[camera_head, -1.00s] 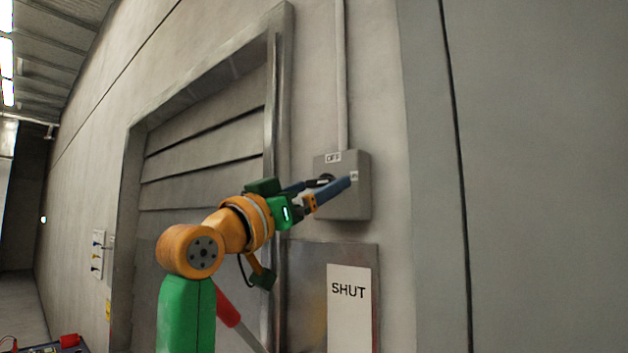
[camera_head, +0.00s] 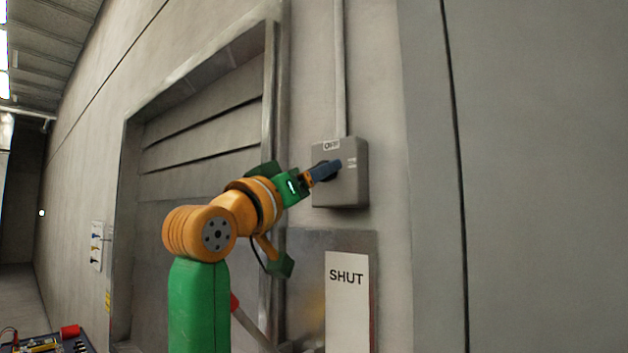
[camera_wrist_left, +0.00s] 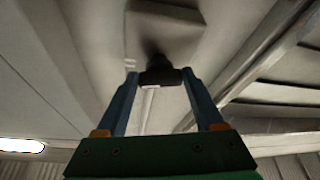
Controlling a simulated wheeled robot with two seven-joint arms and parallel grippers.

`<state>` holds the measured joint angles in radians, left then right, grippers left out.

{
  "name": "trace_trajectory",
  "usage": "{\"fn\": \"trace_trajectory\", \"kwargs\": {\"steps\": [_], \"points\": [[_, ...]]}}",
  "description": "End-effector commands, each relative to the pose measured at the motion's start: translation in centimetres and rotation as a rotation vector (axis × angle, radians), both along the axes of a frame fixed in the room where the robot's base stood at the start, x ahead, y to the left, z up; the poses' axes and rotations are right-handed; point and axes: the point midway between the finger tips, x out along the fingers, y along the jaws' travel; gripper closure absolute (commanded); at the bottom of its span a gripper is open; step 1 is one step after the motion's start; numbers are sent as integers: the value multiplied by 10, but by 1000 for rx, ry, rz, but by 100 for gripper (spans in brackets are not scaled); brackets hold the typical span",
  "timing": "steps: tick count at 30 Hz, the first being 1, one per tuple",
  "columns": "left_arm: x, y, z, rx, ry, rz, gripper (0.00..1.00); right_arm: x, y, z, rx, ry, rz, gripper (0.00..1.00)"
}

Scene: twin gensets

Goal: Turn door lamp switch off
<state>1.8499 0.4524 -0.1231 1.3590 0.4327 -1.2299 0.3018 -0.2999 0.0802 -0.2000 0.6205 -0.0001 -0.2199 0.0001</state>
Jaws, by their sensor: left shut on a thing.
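The door lamp switch is a grey box (camera_head: 352,187) on the wall right of the door frame, with an "OFF" label at its top edge and another small label on its face. My left gripper (camera_head: 334,170) is at the front of the box and hides much of the knob. In the left wrist view the dark knob (camera_wrist_left: 160,76) sits between the two blue fingers of the left gripper (camera_wrist_left: 160,88), and the box (camera_wrist_left: 168,28) is beyond it. The gripper is shut on the knob. Which way the knob points is hard to tell. My right gripper is not in view.
A conduit (camera_head: 340,70) runs up from the box. Below it is a metal panel with a "SHUT" sign (camera_head: 347,300). The louvred door (camera_head: 200,125) is to the left. A small white panel (camera_head: 97,246) is on the far left wall. The wall at right is bare.

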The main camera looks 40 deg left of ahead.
Motion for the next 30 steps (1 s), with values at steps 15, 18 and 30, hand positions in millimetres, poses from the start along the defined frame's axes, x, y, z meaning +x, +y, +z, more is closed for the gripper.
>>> {"fn": "trace_trajectory", "kwargs": {"steps": [15,18,30], "points": [[-2,-5,7,-486,29,0,86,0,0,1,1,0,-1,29],[-2,-5,8,-581,37,0,86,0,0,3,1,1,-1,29],[-2,-7,9,-950,68,1,86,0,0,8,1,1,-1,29]]}}
